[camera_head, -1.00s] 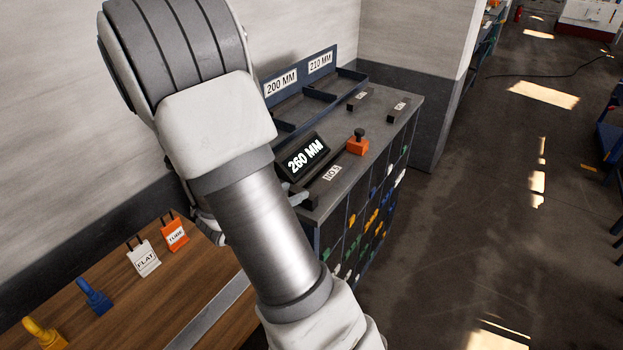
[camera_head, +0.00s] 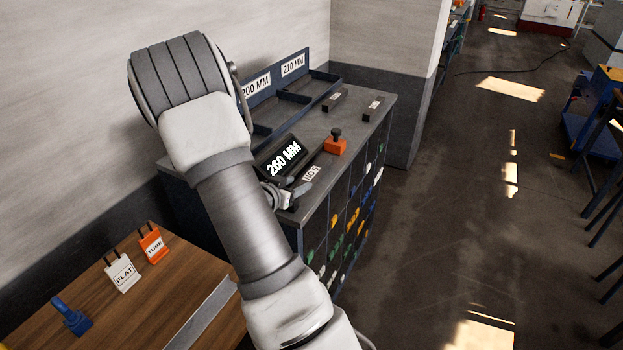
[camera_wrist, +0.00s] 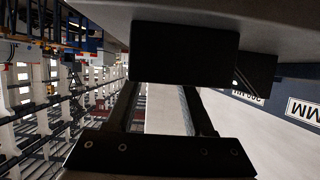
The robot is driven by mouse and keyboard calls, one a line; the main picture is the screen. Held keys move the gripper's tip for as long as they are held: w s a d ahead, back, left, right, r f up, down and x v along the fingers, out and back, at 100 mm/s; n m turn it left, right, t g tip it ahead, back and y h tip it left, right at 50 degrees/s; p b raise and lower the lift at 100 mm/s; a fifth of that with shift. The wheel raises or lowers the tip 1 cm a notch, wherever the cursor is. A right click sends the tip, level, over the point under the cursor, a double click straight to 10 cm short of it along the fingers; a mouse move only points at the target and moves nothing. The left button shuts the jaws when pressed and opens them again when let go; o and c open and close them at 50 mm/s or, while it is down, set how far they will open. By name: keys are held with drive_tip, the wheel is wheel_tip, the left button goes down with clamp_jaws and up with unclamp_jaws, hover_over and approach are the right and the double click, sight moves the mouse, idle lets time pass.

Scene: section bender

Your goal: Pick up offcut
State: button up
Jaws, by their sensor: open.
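I take the offcut to be one of the short dark bars on the grey cabinet top (camera_head: 352,128), but I cannot tell which one. Two labelled dark bars (camera_head: 335,101) (camera_head: 373,108) lie toward the back. My gripper (camera_head: 291,190) is open above the near end of the cabinet top, beside the NO.5 label and the 260 MM display. In the wrist view, a dark block (camera_wrist: 185,52) shows at the ends of my gripper's fingers (camera_wrist: 160,85). I cannot tell whether they touch it.
An orange box with a black knob (camera_head: 335,145) stands behind the gripper. A blue divided tray (camera_head: 300,97) with 200 MM and 210 MM signs is along the wall. A wooden bench (camera_head: 180,285) with FLAT and TUBE tags is at lower left. The floor at right is open.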

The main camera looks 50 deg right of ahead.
sight(306, 180)
drive_tip(key=x, duration=0.5)
drive_tip(key=shift+s+d, duration=0.1)
drive_tip(key=shift+d, duration=0.1)
clamp_jaws()
